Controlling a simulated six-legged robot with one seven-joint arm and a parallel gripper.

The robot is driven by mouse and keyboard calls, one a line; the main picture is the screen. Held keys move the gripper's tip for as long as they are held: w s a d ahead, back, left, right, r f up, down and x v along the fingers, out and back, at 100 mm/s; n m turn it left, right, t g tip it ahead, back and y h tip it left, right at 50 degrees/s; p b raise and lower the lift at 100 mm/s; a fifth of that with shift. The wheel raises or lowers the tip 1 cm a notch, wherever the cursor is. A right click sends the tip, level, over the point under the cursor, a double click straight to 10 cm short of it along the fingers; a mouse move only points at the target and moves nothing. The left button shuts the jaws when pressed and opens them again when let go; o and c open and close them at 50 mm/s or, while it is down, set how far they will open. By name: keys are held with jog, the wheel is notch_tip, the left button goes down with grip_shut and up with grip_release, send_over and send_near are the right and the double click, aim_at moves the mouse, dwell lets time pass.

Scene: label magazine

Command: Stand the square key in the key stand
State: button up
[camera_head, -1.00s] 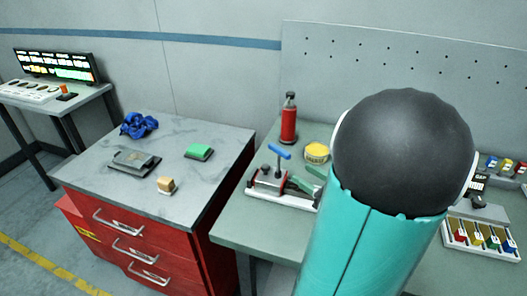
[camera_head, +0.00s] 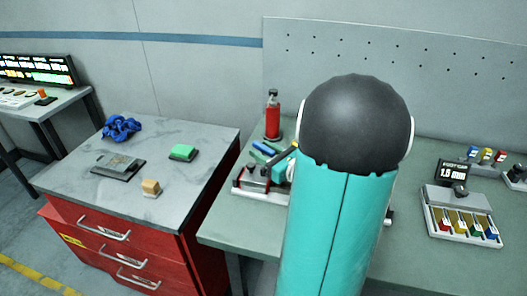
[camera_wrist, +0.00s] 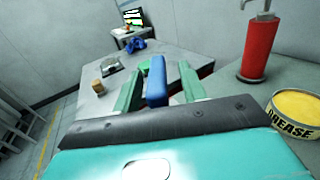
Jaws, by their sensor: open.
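My gripper shows in the wrist view (camera_wrist: 160,72) with its two green fingers apart. A blue bar-shaped handle (camera_wrist: 157,82) stands between the fingers, with a visible gap on at least the left side. In the head view a blue handle (camera_head: 262,148) shows above the clamp-like fixture (camera_head: 262,194), beside my arm, which hides part of it. I cannot tell whether this handle is the square key. A small rack with blue, yellow and red tops (camera_head: 487,155) stands at the back right. I cannot tell whether it is the key stand.
A red bottle (camera_head: 272,115) stands behind the fixture. A grease tin (camera_wrist: 298,113) is at the right in the wrist view. A tray of coloured pieces (camera_head: 462,222) and a 1.5 mm display (camera_head: 453,173) are at the right. A red cabinet (camera_head: 120,245) stands left.

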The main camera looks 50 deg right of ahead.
jog(key=shift+w, duration=0.85)
grip_shut()
jog(key=shift+r, duration=0.1)
jog(key=shift+r, duration=0.8)
jog(key=s+a+r, duration=0.7)
jog(key=s+r, duration=0.4)
jog(key=s, duration=0.1)
jog(key=shift+r, duration=0.15)
